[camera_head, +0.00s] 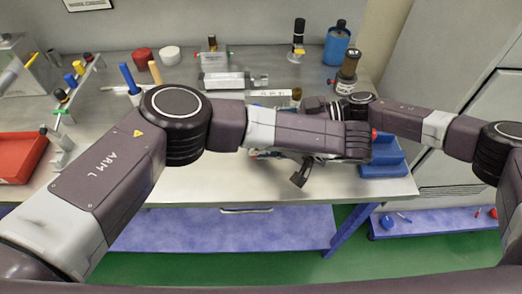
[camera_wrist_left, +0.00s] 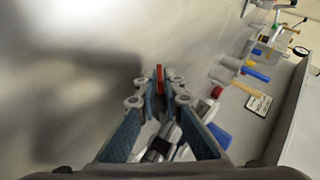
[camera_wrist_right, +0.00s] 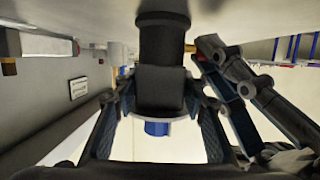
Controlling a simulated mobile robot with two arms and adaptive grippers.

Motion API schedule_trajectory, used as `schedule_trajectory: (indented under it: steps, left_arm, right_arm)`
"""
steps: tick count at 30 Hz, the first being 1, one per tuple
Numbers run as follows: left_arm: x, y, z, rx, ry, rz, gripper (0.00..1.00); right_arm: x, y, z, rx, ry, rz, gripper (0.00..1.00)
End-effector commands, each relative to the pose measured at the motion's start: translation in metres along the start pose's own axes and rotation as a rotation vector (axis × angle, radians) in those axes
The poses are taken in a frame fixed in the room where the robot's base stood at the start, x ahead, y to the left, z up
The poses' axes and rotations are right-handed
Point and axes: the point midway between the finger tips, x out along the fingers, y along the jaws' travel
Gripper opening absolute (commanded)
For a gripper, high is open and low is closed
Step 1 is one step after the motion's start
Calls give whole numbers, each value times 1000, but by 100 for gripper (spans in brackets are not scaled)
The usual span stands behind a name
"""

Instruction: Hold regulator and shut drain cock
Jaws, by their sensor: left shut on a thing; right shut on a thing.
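My left gripper (camera_head: 301,174) shows below my left forearm near the table's front edge. In the left wrist view its fingertips (camera_wrist_left: 159,80) are shut on a thin red handle, the drain cock (camera_wrist_left: 160,74). My right gripper (camera_wrist_right: 160,92) is shut around a wide dark cylinder, the regulator (camera_wrist_right: 163,55), which fills the gap between its fingers. In the head view my left forearm hides most of the regulator and the right gripper's fingers. In the right wrist view my left gripper's links are close beside the right gripper.
A red bin (camera_head: 18,155) is at the far left. The left front of the table (camera_head: 190,185) is clear.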

Motion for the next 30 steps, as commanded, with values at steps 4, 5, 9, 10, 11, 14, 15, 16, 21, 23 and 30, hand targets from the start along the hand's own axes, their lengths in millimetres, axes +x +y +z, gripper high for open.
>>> schedule_trajectory:
  steps: [4, 5, 9, 10, 11, 14, 15, 16, 21, 23, 30]
  left_arm:
    - [1, 0, 1, 1, -3, -1, 10]
    - [0, 0, 1, 1, -3, -1, 13]
    - [0, 0, 1, 0, -2, 0, 22]
    - [0, 0, 1, 0, -1, 0, 22]
    - [0, 0, 0, 0, -1, 0, 22]
    - [0, 0, 0, 0, -1, 0, 22]
    - [0, 0, 0, -1, -1, 0, 22]
    - [0, 0, 0, -1, -1, 0, 22]
    - [0, 0, 0, -1, 0, 1, 22]
    - [1, 0, 0, -3, -1, 7, 22]
    - [2, -1, 2, -38, -6, 105, 22]
  right_arm:
    - [-1, -1, 8, 4, -13, 3, 17]
    - [-1, -1, 8, 4, -13, 3, 17]
    - [-1, -1, 8, 4, -13, 3, 17]
    - [-1, -1, 8, 4, -13, 3, 17]
    - [-1, -1, 8, 4, -13, 3, 17]
    - [-1, -1, 8, 3, -13, 3, 17]
    - [-1, -1, 8, 3, -13, 2, 17]
    - [-1, -1, 8, 3, -13, 2, 17]
    - [-1, -1, 8, 3, -13, 2, 17]
    - [-1, -1, 8, 3, -13, 2, 17]
    - [-1, -1, 8, 3, -13, 2, 17]
